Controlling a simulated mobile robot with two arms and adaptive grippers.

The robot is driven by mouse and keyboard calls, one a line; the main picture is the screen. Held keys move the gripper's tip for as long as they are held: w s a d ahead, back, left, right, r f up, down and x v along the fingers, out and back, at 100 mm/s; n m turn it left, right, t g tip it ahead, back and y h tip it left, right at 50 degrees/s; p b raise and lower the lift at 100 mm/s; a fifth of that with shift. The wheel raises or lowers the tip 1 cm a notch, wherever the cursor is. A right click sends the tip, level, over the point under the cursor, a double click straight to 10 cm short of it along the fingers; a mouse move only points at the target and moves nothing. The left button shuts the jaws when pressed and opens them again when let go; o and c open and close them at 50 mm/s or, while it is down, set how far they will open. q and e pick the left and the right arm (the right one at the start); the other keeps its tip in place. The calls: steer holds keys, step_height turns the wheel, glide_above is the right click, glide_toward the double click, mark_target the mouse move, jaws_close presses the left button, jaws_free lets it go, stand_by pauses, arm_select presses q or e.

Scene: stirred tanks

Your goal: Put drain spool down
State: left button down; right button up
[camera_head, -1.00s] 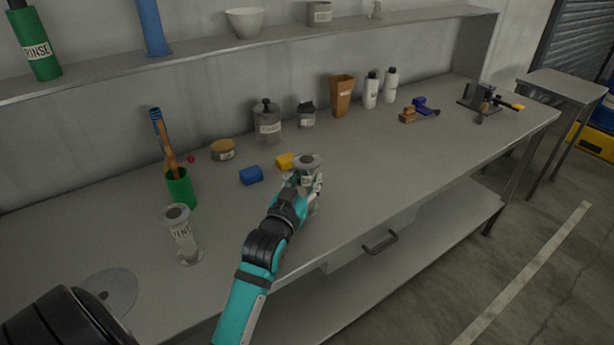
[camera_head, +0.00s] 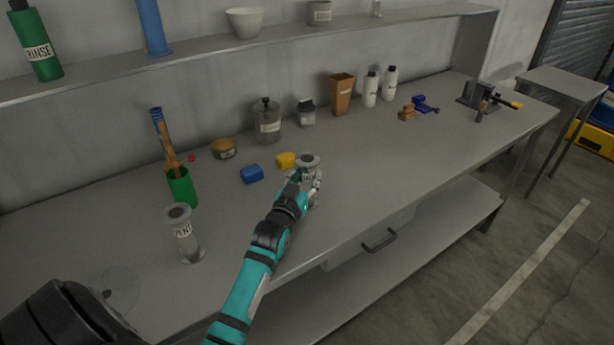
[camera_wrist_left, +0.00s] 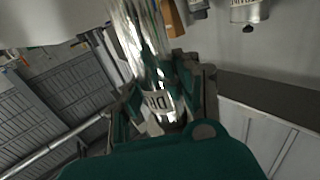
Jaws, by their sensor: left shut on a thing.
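The drain spool (camera_head: 308,160) is a shiny metal tube with a flanged top and a white label. It stands about upright over the front part of the bench, near the yellow block. My left gripper (camera_head: 311,184) is shut on its body. In the left wrist view the spool (camera_wrist_left: 142,45) runs up from between the fingers, with its label partly visible. The fingers hide its lower part, and I cannot tell whether its base touches the bench. A similar spool labelled VENT (camera_head: 184,242) stands upright at the left. My right gripper is not in view.
The grey bench (camera_head: 390,172) is clear to the right of the spool. A green holder (camera_head: 182,188), a jar (camera_head: 267,122), a brown cup (camera_head: 342,95) and white bottles (camera_head: 371,90) stand farther back.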

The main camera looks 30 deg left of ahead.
arm_select(q)
steer(key=c, duration=1)
jaws_free()
steer(key=shift+f, duration=0.1)
steer(key=shift+o, duration=0.2)
steer(key=b+v, duration=0.1)
steer(key=v, duration=1.1)
steer(key=shift+s, duration=0.1)
